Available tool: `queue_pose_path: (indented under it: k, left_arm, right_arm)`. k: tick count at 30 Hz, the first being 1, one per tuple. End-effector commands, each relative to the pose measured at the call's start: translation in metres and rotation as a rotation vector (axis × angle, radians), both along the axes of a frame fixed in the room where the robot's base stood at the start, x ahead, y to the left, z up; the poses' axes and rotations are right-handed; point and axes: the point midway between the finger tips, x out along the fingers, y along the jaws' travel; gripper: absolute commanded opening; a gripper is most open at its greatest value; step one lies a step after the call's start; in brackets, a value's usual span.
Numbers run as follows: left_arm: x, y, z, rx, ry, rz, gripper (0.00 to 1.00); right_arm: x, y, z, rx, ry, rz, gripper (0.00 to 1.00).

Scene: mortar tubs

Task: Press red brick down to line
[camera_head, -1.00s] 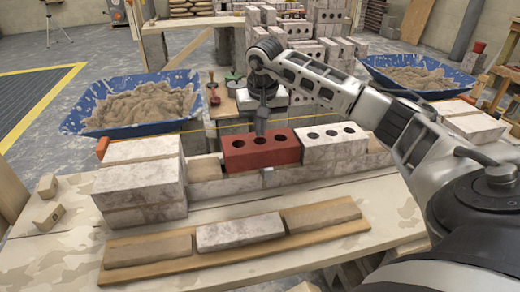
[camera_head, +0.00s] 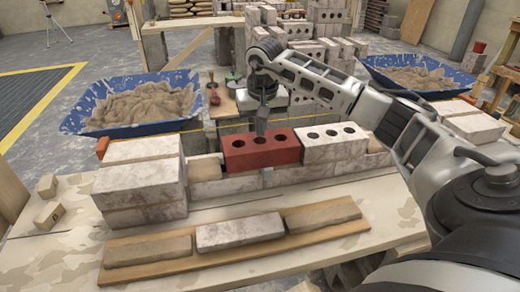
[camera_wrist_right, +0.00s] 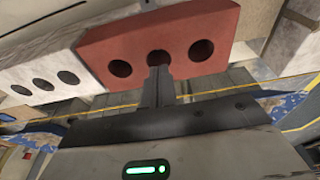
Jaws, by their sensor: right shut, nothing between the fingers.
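The red brick (camera_head: 261,155), with holes in its top, sits in the upper course of the wall between a lower pale block and a white holed brick (camera_head: 332,143). My right gripper (camera_head: 261,130) points down at the red brick's top, its fingers together and empty. In the right wrist view the fingertips (camera_wrist_right: 158,72) overlap the middle hole of the red brick (camera_wrist_right: 185,42); I cannot tell whether they touch it. A yellow string line (camera_head: 194,131) runs behind the wall and passes behind the gripper. My left gripper is not in view.
A stack of pale blocks (camera_head: 140,180) stands left of the red brick. A board (camera_head: 150,262) with several bricks lies in front. Blue mortar tubs stand behind, at left (camera_head: 75,122) and right (camera_head: 455,85). Two small wooden blocks lie at the table's left.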

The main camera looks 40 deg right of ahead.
Motion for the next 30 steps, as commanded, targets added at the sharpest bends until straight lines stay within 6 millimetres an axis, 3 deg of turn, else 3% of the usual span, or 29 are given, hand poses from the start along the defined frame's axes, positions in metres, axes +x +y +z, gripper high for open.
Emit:
queue_pose_path:
  k: [30]
  left_arm:
    - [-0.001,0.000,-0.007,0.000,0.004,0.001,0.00]
  right_arm:
    - [0.000,0.000,-0.016,-0.001,0.002,0.000,0.00]
